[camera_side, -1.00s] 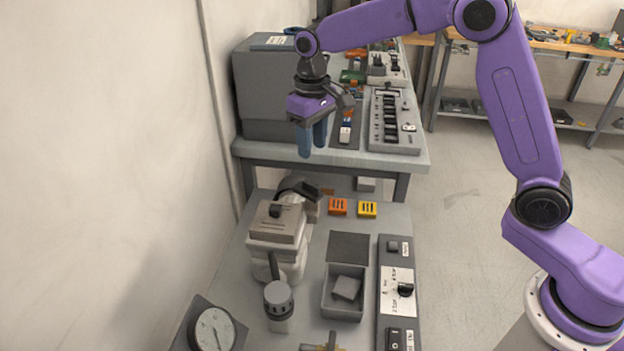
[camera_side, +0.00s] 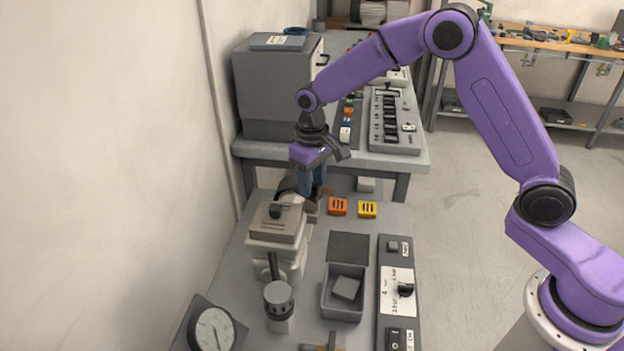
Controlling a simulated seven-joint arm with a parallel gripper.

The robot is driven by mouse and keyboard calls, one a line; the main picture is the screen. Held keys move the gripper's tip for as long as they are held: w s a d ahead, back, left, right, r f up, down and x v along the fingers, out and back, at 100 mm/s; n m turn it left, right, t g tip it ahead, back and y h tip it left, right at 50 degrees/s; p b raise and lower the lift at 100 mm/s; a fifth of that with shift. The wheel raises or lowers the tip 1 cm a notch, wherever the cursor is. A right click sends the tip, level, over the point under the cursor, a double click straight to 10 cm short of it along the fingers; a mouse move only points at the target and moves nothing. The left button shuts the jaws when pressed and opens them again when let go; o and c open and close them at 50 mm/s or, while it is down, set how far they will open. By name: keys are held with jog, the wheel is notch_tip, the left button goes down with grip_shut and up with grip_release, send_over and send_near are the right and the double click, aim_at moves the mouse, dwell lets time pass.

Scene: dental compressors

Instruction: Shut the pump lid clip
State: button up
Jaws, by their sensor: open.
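The pump (camera_side: 283,258) is a pale grey unit on the lower bench, with a flat brownish-grey lid (camera_side: 275,228) on top and a small black knob (camera_side: 276,211) on it. I cannot make out for certain which small part is the lid clip, or how it stands. My gripper (camera_side: 312,192) is open and empty, with its blue fingers pointing down just behind and to the right of the lid. The fingers partly cover a dark curved part (camera_side: 288,188) behind the pump. I cannot tell whether they touch it.
An orange block (camera_side: 338,207) and a yellow block (camera_side: 367,209) lie right of the pump. The wall is close on the left.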

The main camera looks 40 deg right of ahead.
grip_shut()
jog(key=shift+n, duration=0.3)
jog(key=n, duration=0.3)
jog(key=shift+n, duration=0.4)
jog(key=n, duration=0.3)
jog(key=shift+n, duration=0.3)
jog(key=n, duration=0.3)
jog(key=shift+n, duration=2.2)
grip_release()
